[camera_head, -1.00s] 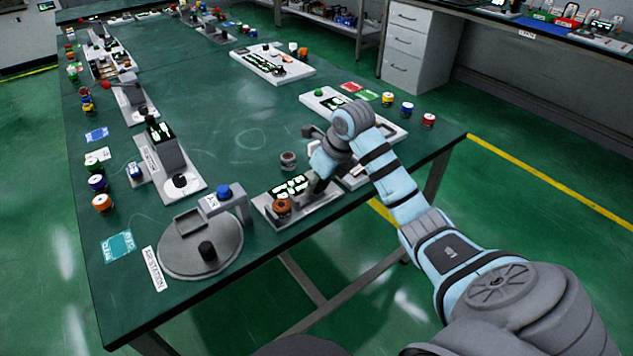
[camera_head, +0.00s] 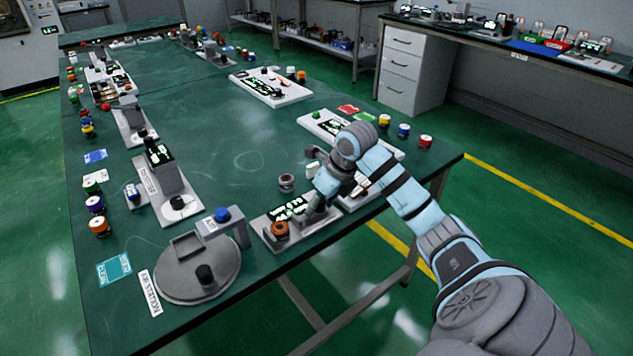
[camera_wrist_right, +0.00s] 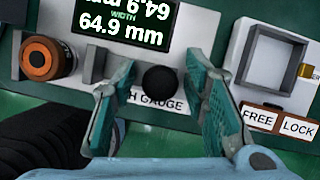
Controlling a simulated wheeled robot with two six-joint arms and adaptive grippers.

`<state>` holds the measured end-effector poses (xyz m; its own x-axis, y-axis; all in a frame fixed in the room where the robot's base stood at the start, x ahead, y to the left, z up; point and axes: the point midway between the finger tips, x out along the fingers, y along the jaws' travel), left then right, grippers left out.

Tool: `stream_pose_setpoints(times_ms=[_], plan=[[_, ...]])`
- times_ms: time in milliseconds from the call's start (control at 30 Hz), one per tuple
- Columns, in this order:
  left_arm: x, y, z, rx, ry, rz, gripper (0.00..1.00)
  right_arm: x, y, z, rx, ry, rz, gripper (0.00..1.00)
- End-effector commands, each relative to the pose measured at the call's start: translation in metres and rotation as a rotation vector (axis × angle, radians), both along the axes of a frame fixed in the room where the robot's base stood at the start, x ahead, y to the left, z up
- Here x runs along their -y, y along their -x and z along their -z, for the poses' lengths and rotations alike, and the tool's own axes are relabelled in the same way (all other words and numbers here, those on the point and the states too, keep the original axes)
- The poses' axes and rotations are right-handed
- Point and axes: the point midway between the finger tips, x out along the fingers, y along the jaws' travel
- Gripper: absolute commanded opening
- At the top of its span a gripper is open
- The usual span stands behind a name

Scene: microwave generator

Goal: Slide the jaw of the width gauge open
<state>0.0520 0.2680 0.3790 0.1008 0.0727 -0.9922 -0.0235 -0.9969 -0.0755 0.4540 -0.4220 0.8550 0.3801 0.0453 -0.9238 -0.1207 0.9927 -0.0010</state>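The width gauge (camera_head: 264,232) stands near the table's front edge in the head view. Its display (camera_wrist_right: 125,22) reads 64.9 mm in the right wrist view. An orange and black spool (camera_wrist_right: 47,60) sits at its left end, beside upright grey jaw pieces (camera_wrist_right: 94,66). A round black knob (camera_wrist_right: 160,80) is at the front of the gauge. My right gripper (camera_wrist_right: 152,88) is open, with one finger on each side of the knob and gaps visible between. In the head view my right gripper (camera_head: 314,206) is low over the gauge's right part. My left gripper is out of view.
A white fixture with a square grey frame (camera_wrist_right: 282,62) and FREE and LOCK labels (camera_wrist_right: 260,118) adjoins on the right. A dark small cylinder (camera_head: 286,183) stands behind the gauge. A round grey station (camera_head: 178,279) is to the left. The table's middle (camera_head: 235,150) is clear.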

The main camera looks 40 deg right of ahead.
Motion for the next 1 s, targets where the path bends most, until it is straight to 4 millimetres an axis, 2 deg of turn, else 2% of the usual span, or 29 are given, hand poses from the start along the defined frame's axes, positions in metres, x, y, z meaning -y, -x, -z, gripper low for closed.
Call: stream_pose_setpoints(times_ms=[333,467,600,733,833,1000], plan=[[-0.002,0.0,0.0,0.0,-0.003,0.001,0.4,-0.001,0.001,-0.005,0.001,0.0,-0.001,0.44],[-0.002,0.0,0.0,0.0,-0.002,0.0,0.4,0.001,0.011,-0.029,0.004,0.005,-0.002,0.44],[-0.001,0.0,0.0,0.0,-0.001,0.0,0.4,0.003,0.026,-0.067,0.004,0.005,-0.002,0.44],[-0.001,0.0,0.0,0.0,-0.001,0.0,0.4,0.004,0.038,-0.095,0.003,0.001,-0.001,0.44],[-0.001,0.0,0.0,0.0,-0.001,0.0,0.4,0.004,0.043,-0.107,0.001,0.001,-0.001,0.44],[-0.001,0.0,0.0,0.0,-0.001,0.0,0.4,0.004,0.045,-0.111,0.0,-0.001,-0.002,0.44]])
